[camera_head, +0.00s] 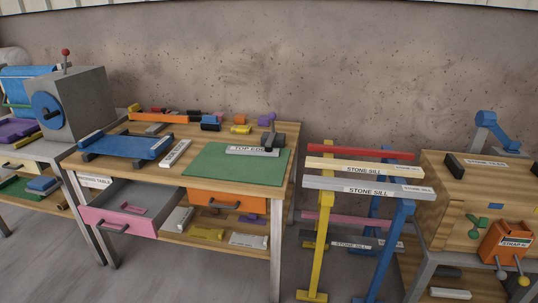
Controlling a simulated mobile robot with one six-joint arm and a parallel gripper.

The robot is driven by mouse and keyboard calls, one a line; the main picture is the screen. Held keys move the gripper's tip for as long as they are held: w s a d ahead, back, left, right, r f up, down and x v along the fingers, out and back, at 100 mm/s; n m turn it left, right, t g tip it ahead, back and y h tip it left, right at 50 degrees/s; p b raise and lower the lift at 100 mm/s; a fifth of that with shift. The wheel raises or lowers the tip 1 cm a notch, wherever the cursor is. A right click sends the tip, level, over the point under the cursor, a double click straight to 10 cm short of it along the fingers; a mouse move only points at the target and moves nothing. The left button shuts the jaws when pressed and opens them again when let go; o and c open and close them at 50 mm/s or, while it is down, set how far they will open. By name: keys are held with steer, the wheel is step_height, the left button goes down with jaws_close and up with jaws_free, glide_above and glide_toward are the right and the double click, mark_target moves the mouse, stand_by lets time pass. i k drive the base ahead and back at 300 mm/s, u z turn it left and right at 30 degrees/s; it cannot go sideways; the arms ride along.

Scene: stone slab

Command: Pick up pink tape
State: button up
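No item is clearly recognisable as a roll of pink tape. A small flat pink piece (134,208) lies inside the open drawer under the middle workbench; it is too small to tell what it is. The drawer's front (117,222) is also pink and is pulled out toward me. Another small pinkish item (219,117) sits among the things at the back of the bench top. My gripper is not in view.
The wooden workbench (285,135) carries a green mat (215,165), a blue tool (125,145) and a dark stand (270,138). Yellow and blue trestles (322,235) holding bars stand to the right. Grey floor (170,280) in front is clear.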

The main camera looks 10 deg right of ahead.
mark_target(123, 206)
steer(key=z, duration=0.1)
steer(key=k, duration=0.15)
steer(key=u, duration=0.35)
steer(key=i, duration=0.9)
steer(key=u, duration=1.05)
